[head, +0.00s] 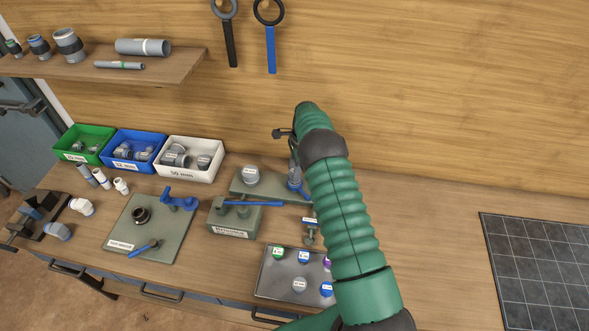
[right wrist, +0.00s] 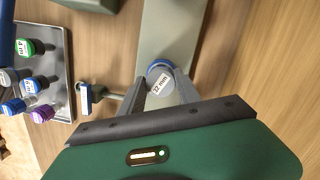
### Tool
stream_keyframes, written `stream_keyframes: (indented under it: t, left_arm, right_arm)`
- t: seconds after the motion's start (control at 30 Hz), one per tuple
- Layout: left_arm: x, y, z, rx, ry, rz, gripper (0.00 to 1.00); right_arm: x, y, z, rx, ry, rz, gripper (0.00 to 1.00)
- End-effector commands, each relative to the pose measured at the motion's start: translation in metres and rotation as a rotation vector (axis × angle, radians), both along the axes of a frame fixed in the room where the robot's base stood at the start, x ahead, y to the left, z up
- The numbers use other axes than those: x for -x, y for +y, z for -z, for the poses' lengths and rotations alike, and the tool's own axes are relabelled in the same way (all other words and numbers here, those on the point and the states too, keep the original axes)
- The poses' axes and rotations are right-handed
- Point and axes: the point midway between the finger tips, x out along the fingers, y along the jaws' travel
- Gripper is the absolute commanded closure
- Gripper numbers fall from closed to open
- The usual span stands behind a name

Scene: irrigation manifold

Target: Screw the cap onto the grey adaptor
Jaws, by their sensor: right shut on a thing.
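My right gripper (head: 295,177) is shut on a round cap with a white "32 mm" label and a blue rim, which shows between the fingertips in the right wrist view (right wrist: 159,80). The cap is over the right end of a grey-green fixture plate (head: 270,186). A blue part (head: 298,188) shows just below the gripper in the head view. I cannot make out the grey adaptor under the cap, nor whether the cap touches it. A grey round piece with a white label (head: 251,176) stands on the plate's left part. My left gripper is not in view.
A dark tray (head: 262,290) with several coloured caps lies in front. A small clamp-like stand (right wrist: 86,98) is near the gripper. A grey-green block with a blue-handled tool (head: 252,204) is to the left. Green, blue and white bins (head: 215,174) stand farther left.

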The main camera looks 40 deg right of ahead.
Motion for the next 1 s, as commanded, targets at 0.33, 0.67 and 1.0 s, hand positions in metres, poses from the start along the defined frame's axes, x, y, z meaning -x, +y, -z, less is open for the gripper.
stream_keyframes:
  t: [0.33, 0.67, 1.0]
  left_arm:
    - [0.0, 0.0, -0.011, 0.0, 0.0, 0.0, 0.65]
    - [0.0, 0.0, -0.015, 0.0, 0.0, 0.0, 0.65]
    - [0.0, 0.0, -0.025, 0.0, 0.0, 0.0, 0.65]
  right_arm:
    - [-0.001, 0.0, -0.001, 0.001, -0.002, 0.393, 1.0]
    - [0.0, 0.0, -0.003, 0.002, -0.001, 0.493, 1.0]
    - [0.0, 0.001, -0.002, 0.003, 0.0, 0.838, 1.0]
